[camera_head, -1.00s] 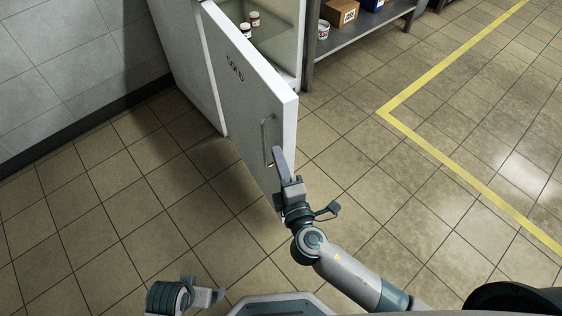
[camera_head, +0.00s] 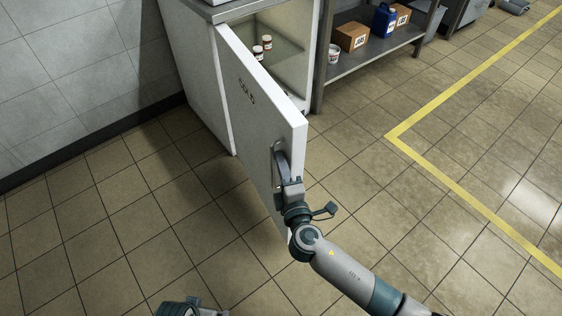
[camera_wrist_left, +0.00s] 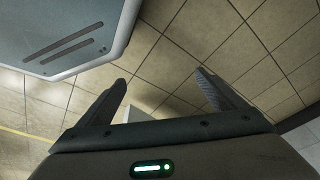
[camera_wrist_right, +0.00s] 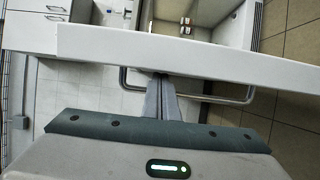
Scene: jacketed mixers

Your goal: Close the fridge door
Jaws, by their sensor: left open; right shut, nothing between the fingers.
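The white fridge door (camera_head: 256,125), marked COLD, stands wide open. It swings out from the fridge body (camera_head: 192,75) toward me. A grey bar handle (camera_head: 275,153) is on its outer face, near the free edge. My right gripper (camera_head: 279,146) is shut and empty, its fingers up at the handle. In the right wrist view the closed fingertips (camera_wrist_right: 160,77) reach the door (camera_wrist_right: 130,45) beside the handle bar (camera_wrist_right: 225,100); contact is unclear. My left gripper (camera_wrist_left: 161,80) is open and empty above the floor, mostly out of the head view.
Two small jars (camera_head: 262,47) stand inside the fridge. A metal shelf (camera_head: 355,63) right of it bears boxes, a blue jug (camera_head: 384,19) and a white tub. The floor (camera_head: 400,220) around the door is clear, with a yellow line at right.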

